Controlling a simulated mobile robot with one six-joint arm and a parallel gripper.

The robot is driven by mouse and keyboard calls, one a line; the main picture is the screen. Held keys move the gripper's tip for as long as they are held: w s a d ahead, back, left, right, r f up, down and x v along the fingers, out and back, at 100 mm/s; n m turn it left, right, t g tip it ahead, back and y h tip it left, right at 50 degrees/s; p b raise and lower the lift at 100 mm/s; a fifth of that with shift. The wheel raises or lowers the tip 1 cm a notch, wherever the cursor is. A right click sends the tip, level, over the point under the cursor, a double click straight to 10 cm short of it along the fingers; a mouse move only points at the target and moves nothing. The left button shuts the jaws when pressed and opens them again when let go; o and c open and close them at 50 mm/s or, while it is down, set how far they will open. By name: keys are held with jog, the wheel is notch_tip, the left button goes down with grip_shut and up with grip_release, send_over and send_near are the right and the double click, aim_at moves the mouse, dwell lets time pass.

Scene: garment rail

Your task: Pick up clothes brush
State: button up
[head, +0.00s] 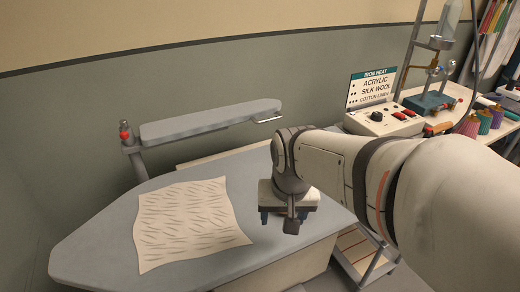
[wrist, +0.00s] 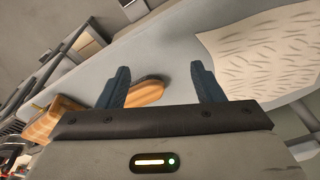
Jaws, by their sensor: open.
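My gripper (head: 289,222) hangs over the right part of the grey ironing board (head: 105,240) in the head view. In the wrist view my gripper (wrist: 160,69) is open, its two blue fingers wide apart. A light-brown wooden piece (wrist: 147,93), which looks like the clothes brush, shows between the fingers, close to the left one. The left finger and the gripper body hide part of it. I cannot tell how far it lies below the fingertips. In the head view my arm and gripper hide this spot.
A patterned cream cloth (head: 190,220) lies on the board left of my gripper. A grey padded sleeve arm (head: 210,120) stands above the board's back. A control box (head: 383,121) with a sign sits on the right bench. Another orange-brown wooden thing (wrist: 58,118) shows left in the wrist view.

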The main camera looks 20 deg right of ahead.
jog(key=shift+o, duration=0.9)
jog(key=w+m, duration=0.1)
jog(key=w+d+m+p, duration=0.1)
jog(key=w+m, duration=0.1)
jog(key=w+d+r+m+p, duration=0.1)
jog(key=w, duration=0.1)
jog(key=shift+w+d+m+g, duration=0.15)
jog(key=shift+d+m+g, duration=0.1)
jog(key=shift+m+g, duration=0.15)
jog(key=w+d+m+p, duration=0.1)
jog(key=w+m, duration=0.1)
jog(key=w+d+f+m+p, duration=0.1)
jog(key=w+d+m, duration=0.1)
jog(key=w+d+f+m+g+p, duration=0.1)
jog(key=w+m, duration=0.1)
jog(key=m, duration=0.1)
jog(key=shift+w+d+p, duration=0.15)
jog(key=shift+d+p, duration=0.15)
jog(key=shift+w+d+f+m, duration=0.2)
jog(key=shift+d+f+m, duration=0.05)
jog(key=shift+f+m, duration=0.05)
jog(key=shift+w+d+f, duration=0.1)
jog(key=shift+f, duration=0.2)
notch_tip(320, 180, down, 8)
jog(key=shift+r+p, duration=0.25)
jog(key=shift+p, duration=0.5)
jog(key=shift+s, duration=0.2)
jog(key=shift+c, duration=0.4)
jog(key=c, duration=1)
